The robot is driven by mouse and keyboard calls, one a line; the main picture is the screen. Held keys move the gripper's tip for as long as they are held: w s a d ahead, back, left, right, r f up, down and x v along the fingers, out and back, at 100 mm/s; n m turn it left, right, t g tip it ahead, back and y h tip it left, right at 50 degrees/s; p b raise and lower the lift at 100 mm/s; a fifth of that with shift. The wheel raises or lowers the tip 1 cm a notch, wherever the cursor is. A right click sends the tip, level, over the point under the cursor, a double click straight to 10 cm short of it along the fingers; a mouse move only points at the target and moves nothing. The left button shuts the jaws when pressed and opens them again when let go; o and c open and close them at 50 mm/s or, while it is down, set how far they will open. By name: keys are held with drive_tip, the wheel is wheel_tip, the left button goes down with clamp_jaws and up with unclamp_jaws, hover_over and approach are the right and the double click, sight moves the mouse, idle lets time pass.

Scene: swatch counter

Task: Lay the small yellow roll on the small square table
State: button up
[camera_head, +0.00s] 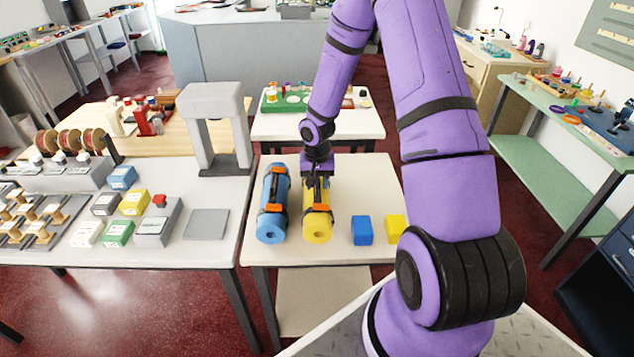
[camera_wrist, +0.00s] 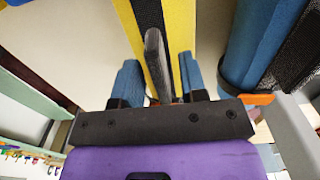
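I cannot tell which table is the small square one; another pale table (camera_head: 345,128) stands behind.
A blue roll (camera_head: 272,215) lies close on the left. A small blue block (camera_head: 362,231) and yellow block (camera_head: 395,228) are at the right, near my arm. The back table holds a green tray (camera_head: 285,101). A grey arch (camera_head: 213,110) stands on the left counter.

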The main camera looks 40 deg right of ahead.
drive_tip(key=s+a+r+n+t+h, duration=0.1)
drive_tip(key=s+a+r, duration=0.1)
drive_tip(key=r, duration=0.9)
drive_tip(key=s+a+r+n, duration=0.1)
drive_tip(key=s+r, duration=0.1)
drive_tip(key=r, duration=1)
drive_tip(key=s+a+r+n+t, duration=0.1)
drive_tip(key=s+a+r, duration=0.2)
drive_tip(key=s+r, duration=0.2)
drive_tip(key=s+a+r+n+t, duration=0.1)
drive_tip(key=s+a+r+n, duration=0.1)
drive_tip(key=s+r, duration=0.4)
drive_tip(key=s+a+r+n+t+y, duration=0.1)
drive_tip(key=s+a+r, duration=0.3)
drive_tip(key=s, duration=0.8)
wheel_tip(320, 180, up, 2)
drive_tip(key=shift+a+r+n+t, duration=0.1)
drive_tip(key=shift+a+n+t, duration=0.15)
drive_tip(key=shift+n+t, duration=0.25)
